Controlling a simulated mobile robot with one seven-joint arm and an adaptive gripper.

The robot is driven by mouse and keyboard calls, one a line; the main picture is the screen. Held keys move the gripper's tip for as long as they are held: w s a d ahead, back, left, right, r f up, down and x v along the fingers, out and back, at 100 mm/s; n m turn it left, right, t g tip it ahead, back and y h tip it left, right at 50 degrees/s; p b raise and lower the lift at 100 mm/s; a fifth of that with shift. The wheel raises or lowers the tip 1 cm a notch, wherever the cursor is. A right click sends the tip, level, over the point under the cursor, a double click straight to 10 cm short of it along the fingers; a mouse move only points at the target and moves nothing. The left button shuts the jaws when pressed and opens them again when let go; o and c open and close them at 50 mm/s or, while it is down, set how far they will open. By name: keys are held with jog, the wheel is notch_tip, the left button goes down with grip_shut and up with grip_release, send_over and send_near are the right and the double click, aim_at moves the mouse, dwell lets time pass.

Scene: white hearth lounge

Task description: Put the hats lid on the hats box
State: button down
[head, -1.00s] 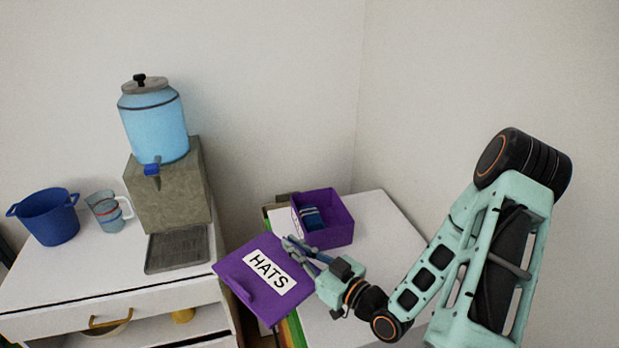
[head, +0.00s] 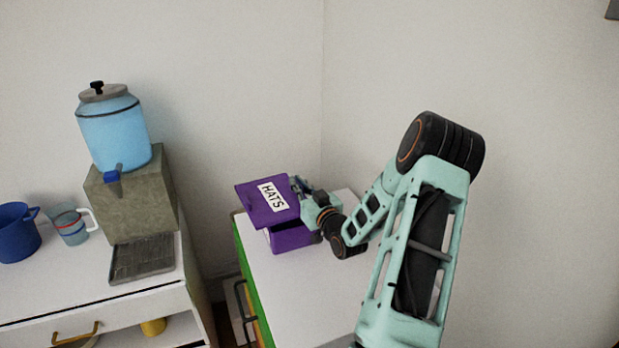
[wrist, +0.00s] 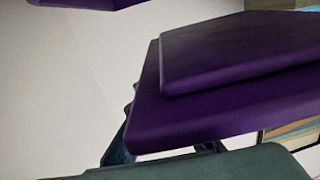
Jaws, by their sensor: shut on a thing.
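The purple hats lid (head: 250,206), with a white HATS label, is tilted and held over the purple hats box (head: 292,239) in the head view. My gripper (head: 296,188) is shut on the lid's right edge. The box stands on the white cabinet top, and its front wall shows below the lid. The lid hides most of the box's opening and its contents. In the wrist view the lid (wrist: 200,110) fills much of the picture, and a purple piece, perhaps the box, shows at the top left. I cannot tell whether lid and box touch.
The white cabinet top (head: 300,290) is clear in front of the box. On the left stand a blue water dispenser (head: 117,130) on a stone block (head: 140,200), a drip tray (head: 142,258), a clear cup (head: 70,225) and a blue pot (head: 17,235). Walls stand close behind.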

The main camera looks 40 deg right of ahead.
jog(key=d+r+m+h, duration=0.1)
jog(key=d, duration=0.4)
notch_tip(320, 180, down, 6)
jog(key=b, duration=0.4)
jog(key=shift+a, duration=0.25)
dwell(0.3)
jog(key=c, duration=2)
grip_release()
jog(key=shift+c, duration=0.2)
jog(key=shift+f, duration=0.1)
jog(key=v, duration=1.2)
jog(key=shift+r, duration=0.2)
jog(key=shift+w+a, duration=0.1)
jog(key=shift+a, duration=0.05)
